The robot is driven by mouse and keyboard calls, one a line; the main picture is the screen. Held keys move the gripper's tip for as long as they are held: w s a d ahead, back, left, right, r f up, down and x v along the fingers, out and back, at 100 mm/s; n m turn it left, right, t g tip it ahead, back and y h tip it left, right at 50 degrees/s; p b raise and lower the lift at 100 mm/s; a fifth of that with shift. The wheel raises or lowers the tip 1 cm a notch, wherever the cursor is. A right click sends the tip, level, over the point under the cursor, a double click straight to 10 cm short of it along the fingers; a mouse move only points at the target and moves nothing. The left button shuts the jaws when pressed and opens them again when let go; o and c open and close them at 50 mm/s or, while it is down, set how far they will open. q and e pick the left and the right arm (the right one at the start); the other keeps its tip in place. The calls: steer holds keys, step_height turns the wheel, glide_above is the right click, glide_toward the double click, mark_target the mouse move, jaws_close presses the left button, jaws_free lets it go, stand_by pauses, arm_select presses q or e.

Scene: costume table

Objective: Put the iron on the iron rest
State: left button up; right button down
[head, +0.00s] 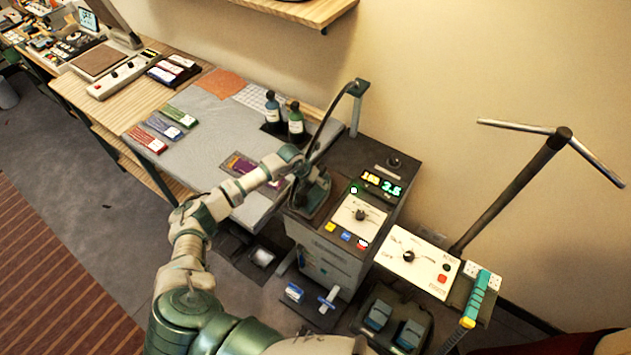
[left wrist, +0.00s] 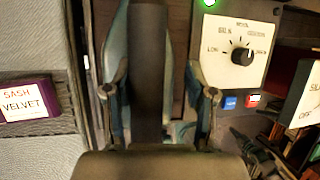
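My left gripper (head: 312,180) is over the left part of the dark machine top, at a dark brown-green piece (head: 312,198) that seems to be the iron or its rest; I cannot separate the two. A dark hose (head: 328,122) curves from a post down to the gripper. In the left wrist view, the left gripper (left wrist: 162,70) has one finger on each side of a thick dark bar (left wrist: 149,70), perhaps the iron's handle or hose. A gap shows between the bar and the right finger. The bar hides much of what lies between the fingers. My right gripper is not in view.
The dial panel (head: 360,215) is just right of the gripper; it also shows in the wrist view (left wrist: 236,50). Two dark bottles (head: 296,122) stand behind on the grey cloth (head: 210,112). A purple velvet packet (left wrist: 24,102) lies left. A second control box (head: 415,258) stands right.

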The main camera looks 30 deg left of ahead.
arm_select(q)
steer(key=shift+d+r, duration=0.1)
steer(key=shift+d, duration=0.1)
steer(key=shift+a, duration=0.1)
steer(key=shift+a+r, duration=0.25)
steer(key=shift+a, duration=0.05)
steer(key=v, duration=0.2)
steer(key=b+v, duration=0.1)
steer(key=v, duration=0.4)
steer(key=shift+a+f+b, duration=0.2)
steer(key=shift+a+b, duration=0.1)
steer(key=r, duration=0.1)
steer(key=s+r, duration=0.1)
steer(key=r, duration=0.1)
steer(key=shift+s+r+b, duration=0.25)
steer(key=shift+r+b, duration=0.1)
steer(key=shift+s+r, duration=0.1)
steer(key=shift+r, duration=0.25)
steer(key=shift+a, duration=0.2)
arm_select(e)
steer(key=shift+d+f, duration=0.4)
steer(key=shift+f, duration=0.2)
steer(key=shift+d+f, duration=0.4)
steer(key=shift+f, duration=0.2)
